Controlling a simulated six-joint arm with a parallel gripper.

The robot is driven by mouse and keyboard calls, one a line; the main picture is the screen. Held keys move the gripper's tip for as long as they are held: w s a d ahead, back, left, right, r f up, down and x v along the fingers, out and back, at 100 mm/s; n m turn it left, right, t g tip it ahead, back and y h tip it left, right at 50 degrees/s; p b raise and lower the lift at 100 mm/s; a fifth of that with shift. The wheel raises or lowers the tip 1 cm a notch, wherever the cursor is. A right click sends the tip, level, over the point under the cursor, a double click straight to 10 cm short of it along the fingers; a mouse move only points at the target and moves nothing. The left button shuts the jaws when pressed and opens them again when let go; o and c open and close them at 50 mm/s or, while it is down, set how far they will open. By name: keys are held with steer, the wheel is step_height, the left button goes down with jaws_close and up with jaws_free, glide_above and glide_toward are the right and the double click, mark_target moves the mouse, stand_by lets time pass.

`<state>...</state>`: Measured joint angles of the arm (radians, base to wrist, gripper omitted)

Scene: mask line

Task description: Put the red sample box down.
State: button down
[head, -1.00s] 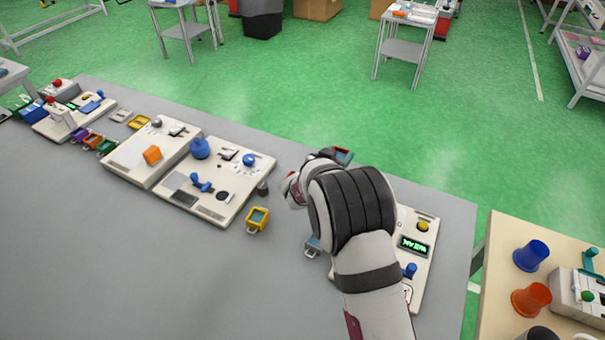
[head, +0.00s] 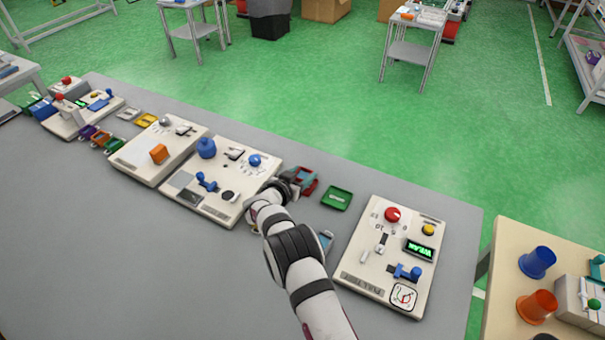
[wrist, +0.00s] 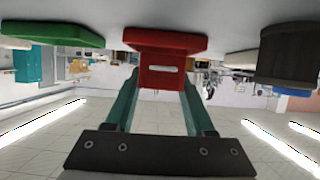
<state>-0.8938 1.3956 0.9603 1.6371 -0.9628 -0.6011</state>
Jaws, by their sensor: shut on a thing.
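The red sample box (head: 309,185) is at the far side of the grey table, between the middle panel and the green box. In the wrist view, which shows the table at the top, the red box (wrist: 165,68) is between my teal fingers. My gripper (head: 299,181) is shut on it, and the fingers also show in the wrist view (wrist: 162,88). The box is at or very close to the table top; I cannot tell whether it touches. My wrist hides part of it in the head view.
A green box (head: 336,198) lies flat to the right, and it shows apart from the red box in the wrist view (wrist: 52,32). A dark cylinder (wrist: 287,55) stands on the other side. The right panel (head: 365,272) and middle panel (head: 178,196) flank the spot.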

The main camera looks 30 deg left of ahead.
steer(key=shift+f, duration=0.15)
steer(key=shift+f, duration=0.35)
steer(key=shift+c, duration=1.3)
jaws_free()
